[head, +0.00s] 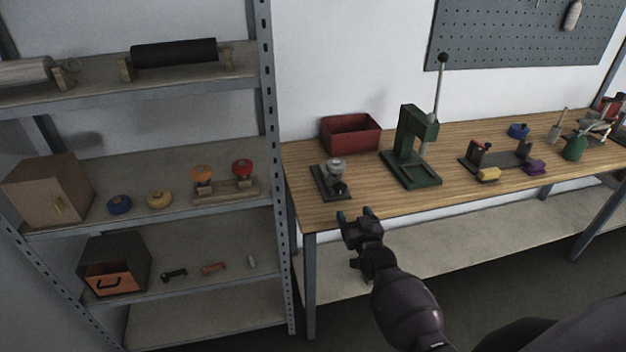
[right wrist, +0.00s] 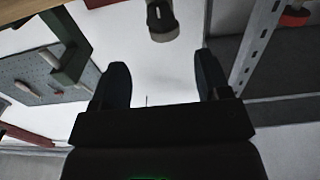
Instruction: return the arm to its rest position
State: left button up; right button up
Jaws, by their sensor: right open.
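My right gripper (head: 358,214) is open in the head view, in front of the front edge of the workbench near its left end. The right wrist view shows its two dark fingers (right wrist: 163,88) spread apart with nothing between them. My left gripper is not in view. The wooden-topped workbench (head: 440,190) runs from the middle to the right of the head view. A small device with a grey cup (head: 336,166) on a dark base stands on the bench just beyond the gripper.
A green lever press (head: 410,150) and a red bin (head: 350,133) stand on the bench. A metal shelf rack (head: 268,140) rises to the left, holding a cardboard box (head: 46,190) and colored round knobs. Open floor (head: 470,290) shows in front of the bench.

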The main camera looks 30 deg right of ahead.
jog(key=s+a+n+g+y, duration=0.2)
jog(key=s+a+n+y, duration=0.1)
jog(key=s+a, duration=0.4)
jog(key=s+a+f+g+b, duration=0.1)
jog(key=s+a+f+g, duration=0.1)
jog(key=s, duration=0.8)
jog(key=s+a+f+g+b, duration=0.1)
jog(key=s+a+f+g, duration=0.1)
jog(key=s+a+f, duration=0.2)
jog(key=s+f, duration=0.3)
jog(key=s, duration=0.3)
jog(key=shift+s+a+f+n+y+b, duration=0.2)
jog(key=shift+n+y+b, duration=0.1)
jog(key=shift+y+b, duration=0.1)
